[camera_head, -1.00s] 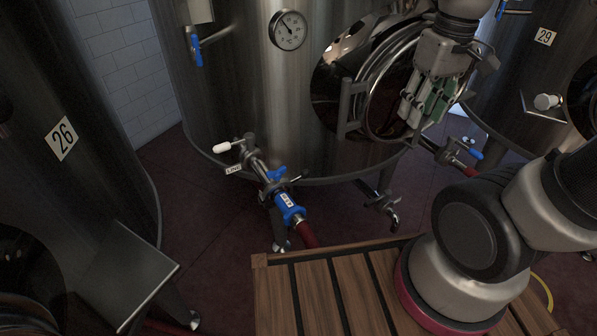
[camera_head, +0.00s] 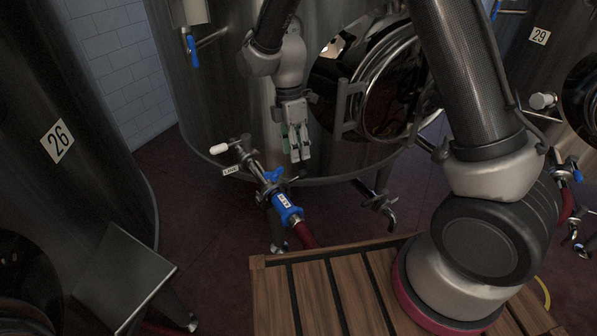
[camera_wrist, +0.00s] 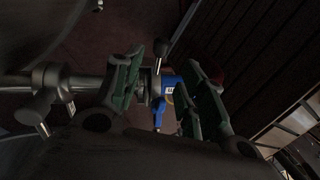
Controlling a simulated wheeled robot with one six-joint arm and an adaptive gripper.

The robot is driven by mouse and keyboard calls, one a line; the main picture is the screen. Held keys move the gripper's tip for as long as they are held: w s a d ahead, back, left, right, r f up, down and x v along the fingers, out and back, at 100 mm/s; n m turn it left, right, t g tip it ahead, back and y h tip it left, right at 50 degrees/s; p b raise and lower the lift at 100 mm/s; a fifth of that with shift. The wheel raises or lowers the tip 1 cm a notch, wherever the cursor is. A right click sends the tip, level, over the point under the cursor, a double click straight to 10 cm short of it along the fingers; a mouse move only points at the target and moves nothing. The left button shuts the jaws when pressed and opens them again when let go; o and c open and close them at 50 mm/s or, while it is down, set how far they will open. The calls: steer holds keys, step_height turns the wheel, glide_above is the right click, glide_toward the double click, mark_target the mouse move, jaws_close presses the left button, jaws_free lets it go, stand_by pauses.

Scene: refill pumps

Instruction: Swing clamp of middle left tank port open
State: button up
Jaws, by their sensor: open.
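The middle tank's left port (camera_head: 247,158) is a steel pipe angling down from the tank, with a white-handled valve (camera_head: 220,148). At its end is the clamp (camera_head: 272,178) with a blue wing nut, joined to a blue coupling (camera_head: 287,208). My gripper (camera_head: 298,156) is open and empty, pointing down above and slightly right of the clamp, apart from it. In the wrist view the green finger pads of my gripper (camera_wrist: 165,88) stand on either side of the clamp (camera_wrist: 148,82) and blue coupling (camera_wrist: 168,92). The clamp's closure is too small to read.
A red hose (camera_head: 304,235) runs from the coupling behind a wooden slatted platform (camera_head: 310,295). Another outlet pipe (camera_head: 380,203) hangs to the right. The round tank door (camera_head: 385,90) and its bracket stand right of my gripper. Tank 26 (camera_head: 58,140) is at the left.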

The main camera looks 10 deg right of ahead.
mark_target(299, 173)
steer(key=shift+n, duration=0.6)
steer(key=f, duration=0.2)
steer(key=s+f, duration=0.1)
steer(key=f, duration=0.4)
steer(key=shift+s+d+f, duration=0.2)
steer(key=shift+d+f, duration=0.05)
steer(key=shift+f, duration=0.1)
jaws_close()
